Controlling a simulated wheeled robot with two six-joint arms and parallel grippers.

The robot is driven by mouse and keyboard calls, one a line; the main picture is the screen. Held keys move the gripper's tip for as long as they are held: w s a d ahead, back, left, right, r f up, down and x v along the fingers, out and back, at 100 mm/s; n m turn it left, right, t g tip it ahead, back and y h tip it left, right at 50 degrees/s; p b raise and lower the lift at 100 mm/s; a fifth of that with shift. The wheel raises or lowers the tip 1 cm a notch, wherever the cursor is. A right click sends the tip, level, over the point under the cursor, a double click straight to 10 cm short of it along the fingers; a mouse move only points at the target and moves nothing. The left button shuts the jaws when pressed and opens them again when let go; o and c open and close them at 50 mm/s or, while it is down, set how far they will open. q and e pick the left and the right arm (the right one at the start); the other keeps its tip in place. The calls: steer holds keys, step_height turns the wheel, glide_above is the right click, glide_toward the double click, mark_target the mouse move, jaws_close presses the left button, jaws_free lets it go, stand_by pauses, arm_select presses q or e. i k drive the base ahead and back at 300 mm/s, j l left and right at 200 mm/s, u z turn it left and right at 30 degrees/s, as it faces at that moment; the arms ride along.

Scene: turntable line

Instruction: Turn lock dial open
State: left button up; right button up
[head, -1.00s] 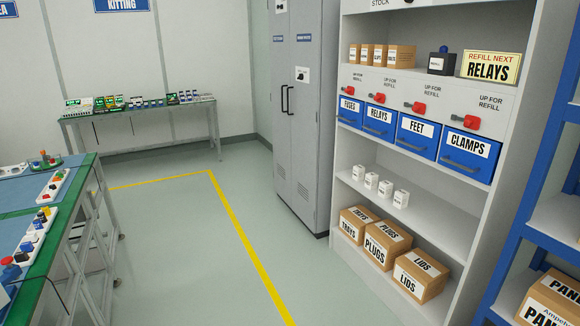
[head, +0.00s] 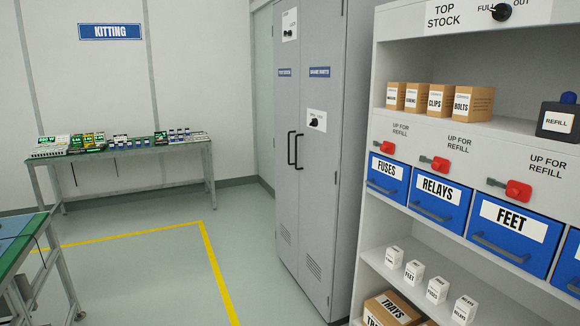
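A black round lock dial (head: 317,124) sits on a white plate on the right door of the tall grey cabinet (head: 305,190). The lettering on its plate is too small to read for sure. A second, smaller dark knob (head: 288,34) sits on a white plate high on the left door. The two black door handles (head: 295,149) stand side by side below the dial, and both doors look closed. Neither of my grippers is in the head view.
A shelf unit with blue drawers (head: 437,205), red levers (head: 438,163) and small boxes stands close on the right. A table with kits (head: 125,146) is at the back left. The floor inside the yellow line (head: 215,265) is clear before the cabinet.

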mark_target(314, 122)
steer(key=i+z, duration=0.1)
steer(key=i, duration=0.4)
steer(key=i+j+z, duration=0.1)
steer(key=i, duration=0.4)
steer(key=i+j+z, duration=0.4)
steer(key=i+j, duration=0.55)
steer(key=j, duration=0.2)
